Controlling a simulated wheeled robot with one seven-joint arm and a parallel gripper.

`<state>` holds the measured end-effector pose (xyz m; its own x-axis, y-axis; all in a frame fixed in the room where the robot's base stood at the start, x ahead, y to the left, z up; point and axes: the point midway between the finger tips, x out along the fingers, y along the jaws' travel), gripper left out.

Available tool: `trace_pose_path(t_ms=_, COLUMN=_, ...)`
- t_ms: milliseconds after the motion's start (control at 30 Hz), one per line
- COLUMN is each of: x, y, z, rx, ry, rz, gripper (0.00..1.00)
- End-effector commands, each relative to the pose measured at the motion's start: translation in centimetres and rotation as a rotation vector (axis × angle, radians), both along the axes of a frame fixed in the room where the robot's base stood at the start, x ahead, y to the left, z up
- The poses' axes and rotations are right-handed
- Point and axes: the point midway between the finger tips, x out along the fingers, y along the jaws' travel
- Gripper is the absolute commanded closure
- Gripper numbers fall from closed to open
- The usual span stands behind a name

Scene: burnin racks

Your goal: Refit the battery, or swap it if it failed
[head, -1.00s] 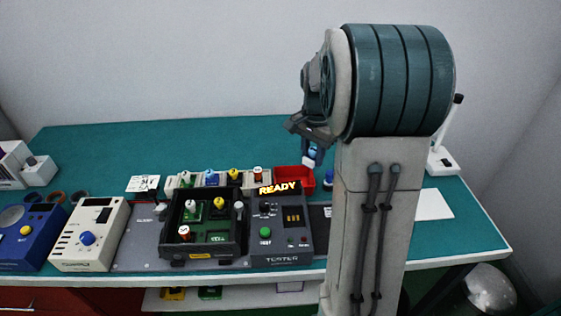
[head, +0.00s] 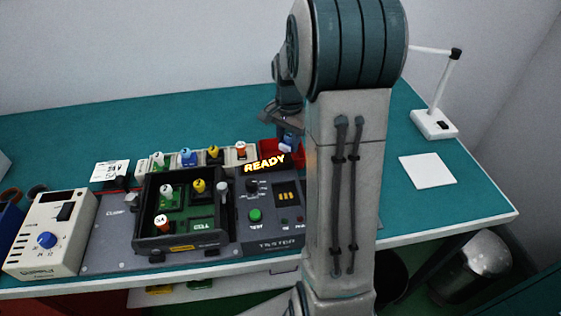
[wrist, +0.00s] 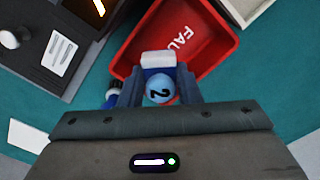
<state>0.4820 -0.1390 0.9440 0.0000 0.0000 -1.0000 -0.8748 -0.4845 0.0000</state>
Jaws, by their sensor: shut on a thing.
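My gripper (wrist: 153,88) is shut on a battery (wrist: 158,60) with a light-blue knob marked 2 and a white end. It is over the red bin (wrist: 136,30), whose printed lettering begins "FAU". In the head view the held battery (head: 287,146) shows at the bin's right part, partly behind my arm; whether it touches the bin is unclear. The dark open battery case (head: 148,247) holds batteries with green (head: 166,191), yellow (head: 198,187) and orange (head: 161,222) knobs; its front-right bay (head: 201,226) shows bare green. The tester (head: 278,228) beside it reads READY.
A rack behind the case holds batteries with green (head: 158,160), blue (head: 188,157), yellow (head: 213,153) and orange (head: 240,150) knobs. Another blue item (wrist: 113,92) stands beside the bin. A cream supply unit (head: 48,240) is left; a lamp (head: 434,124) and white sheet (head: 428,171) are right.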

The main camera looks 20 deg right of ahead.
Motion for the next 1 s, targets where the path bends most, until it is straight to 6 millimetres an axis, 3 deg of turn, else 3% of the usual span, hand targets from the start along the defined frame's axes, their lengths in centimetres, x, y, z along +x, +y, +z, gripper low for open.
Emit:
trace_pose_path(t_ms=300, x=0.0, y=0.0, z=-0.5, rx=0.000, ry=0.000, rz=0.000, gripper=0.98)
trace_pose_path(t_ms=333, x=0.0, y=0.0, z=-0.5, rx=0.000, ry=0.000, rz=0.000, gripper=0.64)
trace_pose_path(t_ms=400, x=0.0, y=0.0, z=-0.4, rx=0.000, ry=0.000, rz=0.000, gripper=0.45)
trace_pose_path(t_ms=767, x=0.0, y=0.0, z=-0.1, rx=0.000, ry=0.000, rz=0.000, gripper=0.44)
trace_pose_path(t_ms=1000, x=0.1, y=0.0, z=4.1, rx=-0.002, ry=-0.006, rz=0.000, gripper=0.44)
